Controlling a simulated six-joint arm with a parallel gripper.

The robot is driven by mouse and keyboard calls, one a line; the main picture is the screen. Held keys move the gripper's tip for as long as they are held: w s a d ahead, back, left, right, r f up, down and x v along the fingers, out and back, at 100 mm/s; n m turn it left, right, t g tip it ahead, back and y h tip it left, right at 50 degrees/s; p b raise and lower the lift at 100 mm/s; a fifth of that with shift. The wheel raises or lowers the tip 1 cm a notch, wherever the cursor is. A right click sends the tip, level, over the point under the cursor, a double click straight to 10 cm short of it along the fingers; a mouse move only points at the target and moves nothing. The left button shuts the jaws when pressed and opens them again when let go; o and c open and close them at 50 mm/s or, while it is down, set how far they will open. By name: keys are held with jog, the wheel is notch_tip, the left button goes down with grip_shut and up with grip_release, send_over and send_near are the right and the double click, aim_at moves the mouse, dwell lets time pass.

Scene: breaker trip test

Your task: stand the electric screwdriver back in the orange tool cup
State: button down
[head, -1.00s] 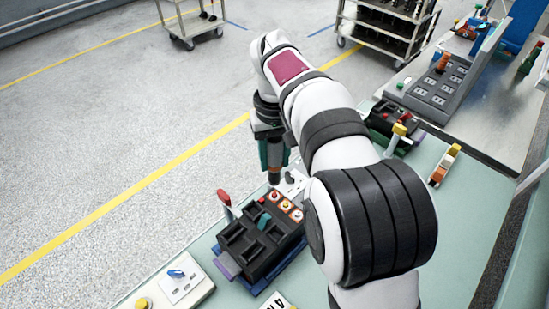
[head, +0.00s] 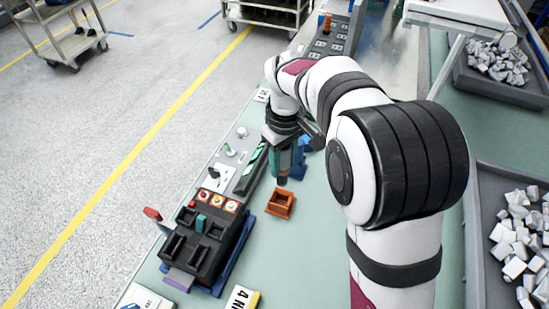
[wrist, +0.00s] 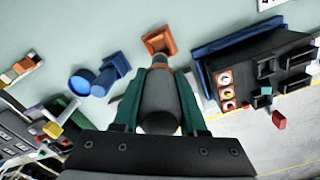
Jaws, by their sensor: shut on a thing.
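My gripper (head: 283,158) has teal fingers and points down. It is shut on the dark grey electric screwdriver (wrist: 160,103), which shows between the fingers in the wrist view. In the head view the dark lower end of the screwdriver (head: 282,181) hangs upright just above and behind the orange tool cup (head: 280,204). The square, open cup stands on the green bench and also shows in the wrist view (wrist: 158,41), just beyond the screwdriver's far end. Whether the tip is over the opening, I cannot tell.
The black breaker test block (head: 203,240) with buttons and a red lever stands left of the cup. Blue parts (wrist: 82,82) lie close on its other side. Grey bins (head: 475,235) of pale pieces sit at the right. Bench in front of the cup is clear.

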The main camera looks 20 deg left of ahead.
aim_at(282, 177)
jog(key=shift+f, duration=2.9)
jog(key=shift+f, duration=2.7)
jog(key=shift+c, duration=1.9)
grip_release()
notch_tip(282, 177, up, 16)
jog(key=shift+f, duration=0.1)
